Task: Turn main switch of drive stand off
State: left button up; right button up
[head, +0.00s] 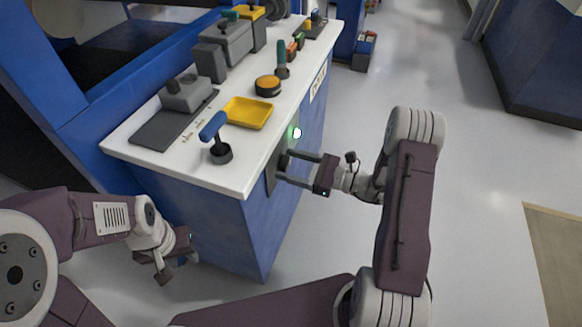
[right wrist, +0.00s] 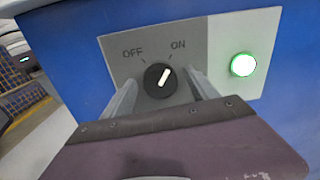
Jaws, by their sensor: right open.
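The main switch (right wrist: 160,80) is a round black knob with a white pointer, on a grey plate (right wrist: 118,52) marked OFF and ON. The pointer leans toward ON. A green lamp (right wrist: 243,65) beside it is lit; it also shows in the head view (head: 297,132) on the side of the blue drive stand (head: 252,222). My right gripper (head: 281,167) is open at the stand's side, its fingers (right wrist: 163,100) on either side of the knob. I cannot tell whether they touch it. My left gripper (head: 163,272) hangs left of the stand, away from the switch; its jaw opening is unclear.
The white top (head: 233,178) carries a blue-handled lever (head: 213,127), a yellow tray (head: 248,112), an orange-topped button (head: 267,86) and a grey block (head: 186,93). Open grey floor (head: 480,150) lies to the right, with a tan mat (head: 555,250) there.

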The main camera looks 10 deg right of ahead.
jog(key=c, duration=1.4)
jog(key=shift+o, duration=0.2)
jog(key=shift+n, duration=0.4)
jog(key=n, duration=0.2)
jog(key=shift+n+b, duration=0.3)
jog(key=shift+n, duration=0.1)
jog(key=n+b, duration=0.1)
jog(key=n, duration=0.2)
jog(key=shift+f+n, duration=0.15)
jog(key=shift+n, duration=0.25)
jog(key=n+b, duration=0.2)
jog(key=n, duration=0.1)
jog(key=shift+n+b, duration=1.05)
jog(key=shift+n, duration=0.95)
